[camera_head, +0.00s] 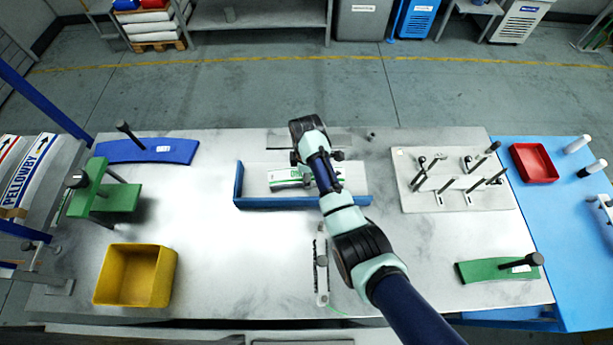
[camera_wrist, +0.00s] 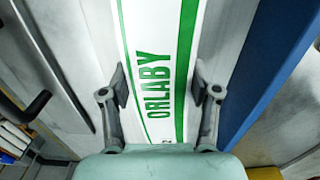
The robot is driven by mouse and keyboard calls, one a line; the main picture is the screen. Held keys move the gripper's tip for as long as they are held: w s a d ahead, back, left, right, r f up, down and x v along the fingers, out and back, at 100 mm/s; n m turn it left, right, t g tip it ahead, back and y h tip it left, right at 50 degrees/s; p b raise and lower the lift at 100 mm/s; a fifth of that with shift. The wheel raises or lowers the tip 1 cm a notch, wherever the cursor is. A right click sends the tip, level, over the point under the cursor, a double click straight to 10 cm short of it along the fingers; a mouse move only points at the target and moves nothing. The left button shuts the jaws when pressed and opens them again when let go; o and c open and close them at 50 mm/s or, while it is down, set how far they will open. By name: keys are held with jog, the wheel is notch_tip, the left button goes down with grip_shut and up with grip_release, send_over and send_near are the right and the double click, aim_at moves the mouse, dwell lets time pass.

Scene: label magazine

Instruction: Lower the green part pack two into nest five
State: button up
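The green and white part pack (camera_head: 290,178), a curved strip, shows within the blue-edged magazine (camera_head: 290,203) in the head view. In the wrist view the pack (camera_wrist: 160,60) runs between the fingers, with "ORLABY" in green letters and green stripes. My gripper (camera_wrist: 160,92) has one finger on each side of it, close to its long edges. I cannot tell whether the finger pads touch it. In the head view my arm hides part of the pack and magazine. I cannot make out nest numbers, or whether the pack rests on the floor.
A yellow bin (camera_head: 135,275) stands front left and a green stand (camera_head: 105,200) far left. A blue curved piece (camera_head: 150,151) lies back left. A fixture plate (camera_head: 455,195) with clamps and a green curved piece (camera_head: 490,270) are at right. A slim grey tool (camera_head: 321,275) lies in front of the magazine.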

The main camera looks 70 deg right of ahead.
jog(key=c, duration=0.7)
jog(key=shift+o, duration=0.2)
notch_tip(320, 180, up, 20)
jog(key=p, duration=0.9)
